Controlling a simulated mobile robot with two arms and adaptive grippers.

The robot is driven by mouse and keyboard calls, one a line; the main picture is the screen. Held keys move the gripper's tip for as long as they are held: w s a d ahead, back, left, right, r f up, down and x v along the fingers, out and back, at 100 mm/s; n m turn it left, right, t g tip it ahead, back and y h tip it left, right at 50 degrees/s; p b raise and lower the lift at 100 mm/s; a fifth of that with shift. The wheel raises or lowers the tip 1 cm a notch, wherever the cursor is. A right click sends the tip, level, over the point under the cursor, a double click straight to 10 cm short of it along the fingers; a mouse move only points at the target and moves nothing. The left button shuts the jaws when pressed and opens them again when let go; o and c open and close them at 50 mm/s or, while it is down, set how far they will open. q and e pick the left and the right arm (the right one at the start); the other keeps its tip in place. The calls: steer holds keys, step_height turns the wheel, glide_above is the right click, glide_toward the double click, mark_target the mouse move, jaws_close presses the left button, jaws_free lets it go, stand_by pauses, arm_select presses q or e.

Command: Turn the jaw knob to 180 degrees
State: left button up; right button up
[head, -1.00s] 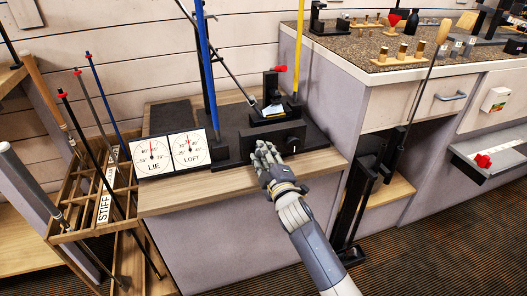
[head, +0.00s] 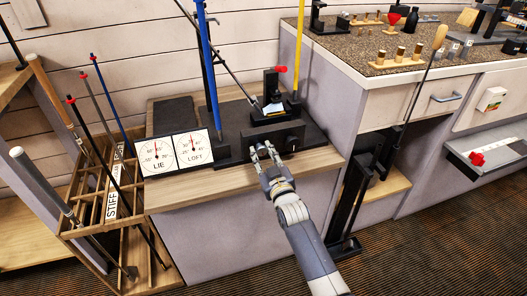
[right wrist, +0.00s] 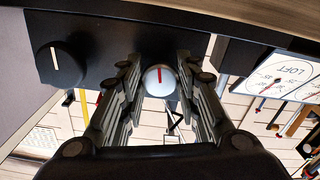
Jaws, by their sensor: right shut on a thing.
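My right gripper (head: 263,149) is at the front of the black bending machine (head: 240,128) on the wooden bench. In the right wrist view its two fingers stand on either side of a round silver knob (right wrist: 160,82) with a red mark, shut on it. A black knob (right wrist: 58,62) with a white line sits on the same black front, to the left in that view; it shows right of my gripper in the head view (head: 292,141). No label tells which is the jaw knob. My left gripper is not in view.
The LIE dial (head: 158,155) and LOFT dial (head: 192,149) stand left of the gripper. A blue post (head: 207,70) and a yellow post (head: 299,45) rise from the machine. A rack (head: 90,215) of clubs stands at the left. The floor before the bench is clear.

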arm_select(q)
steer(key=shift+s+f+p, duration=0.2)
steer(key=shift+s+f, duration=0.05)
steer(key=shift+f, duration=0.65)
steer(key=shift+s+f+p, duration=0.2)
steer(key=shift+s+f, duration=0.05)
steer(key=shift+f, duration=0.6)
arm_select(e)
steer(key=shift+f+m, duration=0.15)
steer(key=shift+m, duration=1.25)
steer(key=o, duration=1.1)
steer(key=shift+c, duration=0.2)
steer(key=v, duration=1.2)
